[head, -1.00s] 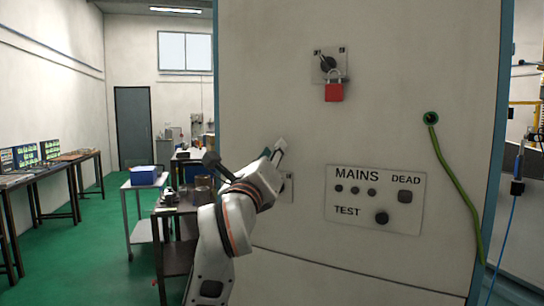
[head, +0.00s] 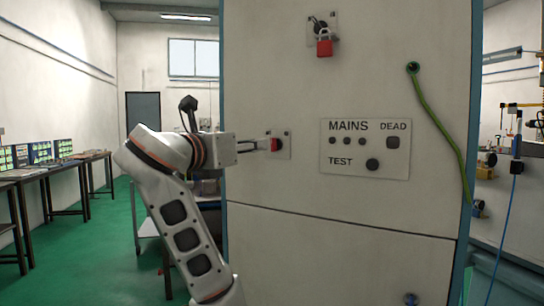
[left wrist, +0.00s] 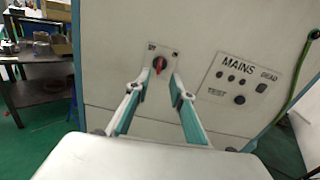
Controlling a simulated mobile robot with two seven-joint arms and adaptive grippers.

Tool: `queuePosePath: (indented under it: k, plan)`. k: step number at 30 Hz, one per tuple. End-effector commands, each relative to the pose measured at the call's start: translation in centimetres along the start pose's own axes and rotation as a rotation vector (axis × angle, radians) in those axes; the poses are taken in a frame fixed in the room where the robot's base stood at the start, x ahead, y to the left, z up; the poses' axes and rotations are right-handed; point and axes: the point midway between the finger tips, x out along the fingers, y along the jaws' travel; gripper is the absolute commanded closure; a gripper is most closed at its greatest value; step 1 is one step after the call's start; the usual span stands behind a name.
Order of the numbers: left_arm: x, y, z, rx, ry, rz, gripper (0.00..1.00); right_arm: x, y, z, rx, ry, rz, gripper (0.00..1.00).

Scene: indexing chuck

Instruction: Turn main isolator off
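A red rotary knob (head: 276,145) on a small pale plate (head: 285,150) is on the cabinet front, left of the MAINS panel (head: 365,165). It also shows in the left wrist view (left wrist: 159,65), upright on its plate. My left gripper (head: 266,144) points at this knob from the left. In the left wrist view its two fingers (left wrist: 159,77) are spread, with the knob between and just beyond their tips; I cannot tell whether they touch it. A second switch (head: 319,27) higher up carries a red padlock (head: 324,46). My right gripper is not in view.
A green cable (head: 440,125) hangs from a socket right of the MAINS panel. Benches with electronics (head: 40,152) line the left wall. A dark-topped table (left wrist: 40,85) stands left of the cabinet. Green floor lies open between them.

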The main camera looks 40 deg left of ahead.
Motion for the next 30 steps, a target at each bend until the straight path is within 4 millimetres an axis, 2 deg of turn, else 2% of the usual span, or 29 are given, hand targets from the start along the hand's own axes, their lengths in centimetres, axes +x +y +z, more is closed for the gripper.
queuePosePath:
  k: [5, 12, 18, 29, 30]
  plan:
    - [1.5, -0.1, -0.2, 0.006, 0.004, -0.009, 0.77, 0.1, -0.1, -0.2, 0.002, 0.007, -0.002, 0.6]
    - [5.3, -0.2, -0.4, 0.006, 0.006, -0.008, 0.77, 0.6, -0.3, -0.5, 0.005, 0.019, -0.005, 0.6]
    - [7.3, -0.1, -0.1, 0.006, 0.003, -0.006, 0.77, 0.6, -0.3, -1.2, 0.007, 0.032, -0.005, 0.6]
    - [7.7, -0.1, 0.0, 0.006, 0.0, -0.005, 0.77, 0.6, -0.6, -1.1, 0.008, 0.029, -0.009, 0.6]
    - [7.7, -0.1, 0.0, 0.006, 0.0, -0.005, 0.87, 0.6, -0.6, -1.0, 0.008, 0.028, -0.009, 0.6]
